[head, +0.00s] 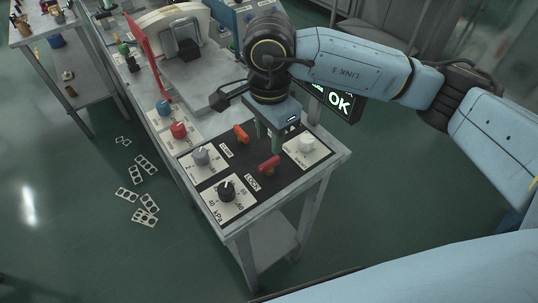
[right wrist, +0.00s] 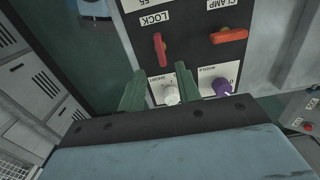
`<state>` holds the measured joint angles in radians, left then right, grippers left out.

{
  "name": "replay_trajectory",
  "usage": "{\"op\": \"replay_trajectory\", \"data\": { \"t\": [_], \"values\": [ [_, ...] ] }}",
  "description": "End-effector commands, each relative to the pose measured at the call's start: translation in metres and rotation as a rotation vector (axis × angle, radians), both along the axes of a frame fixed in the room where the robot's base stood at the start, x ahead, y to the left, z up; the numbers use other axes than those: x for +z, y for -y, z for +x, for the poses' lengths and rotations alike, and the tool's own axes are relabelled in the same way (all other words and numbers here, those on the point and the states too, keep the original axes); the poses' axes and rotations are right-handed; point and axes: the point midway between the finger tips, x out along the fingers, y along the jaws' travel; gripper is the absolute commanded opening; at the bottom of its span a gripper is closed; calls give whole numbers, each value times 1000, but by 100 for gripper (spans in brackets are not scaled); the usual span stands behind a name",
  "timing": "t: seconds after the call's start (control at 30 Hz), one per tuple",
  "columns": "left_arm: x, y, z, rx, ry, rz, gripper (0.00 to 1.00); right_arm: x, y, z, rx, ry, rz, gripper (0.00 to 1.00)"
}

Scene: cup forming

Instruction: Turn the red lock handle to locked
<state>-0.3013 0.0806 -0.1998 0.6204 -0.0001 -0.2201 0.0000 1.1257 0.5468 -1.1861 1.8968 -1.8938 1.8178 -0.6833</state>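The red lock handle (head: 269,165) sits on the dark panel by the LOCK label, lying at a slant in the head view. In the right wrist view the handle (right wrist: 160,48) stands nearly upright in the picture, just beyond the fingertips. My right gripper (head: 268,144) is over the panel near the handle, its green fingers pointing down. In the right wrist view its two fingers (right wrist: 160,70) are apart with nothing held between them. Whether a finger touches the handle cannot be told. My left gripper is not in view.
The orange clamp handle (head: 241,134) is close by on the panel. A white knob (head: 306,144), a grey knob (head: 201,155) and a black knob (head: 226,190) surround the lock handle. A red button (head: 179,130) is farther left. A screen (head: 338,102) reading OK stands behind.

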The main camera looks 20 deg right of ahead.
Motion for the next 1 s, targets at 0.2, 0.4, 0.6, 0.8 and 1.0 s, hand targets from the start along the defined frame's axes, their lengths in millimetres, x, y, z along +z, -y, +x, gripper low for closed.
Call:
{"op": "replay_trajectory", "data": {
  "t": [0.2,0.4,0.6,0.8,1.0],
  "values": [
    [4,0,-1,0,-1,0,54,-45,0,-1,-2,-4,1,34],
    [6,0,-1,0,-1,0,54,-71,0,0,-1,-3,2,34],
    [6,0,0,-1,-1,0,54,-78,0,0,0,-1,3,34],
    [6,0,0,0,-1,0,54,-78,0,0,0,-1,3,34],
    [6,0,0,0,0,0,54,-78,0,0,0,0,3,9]
  ]
}}
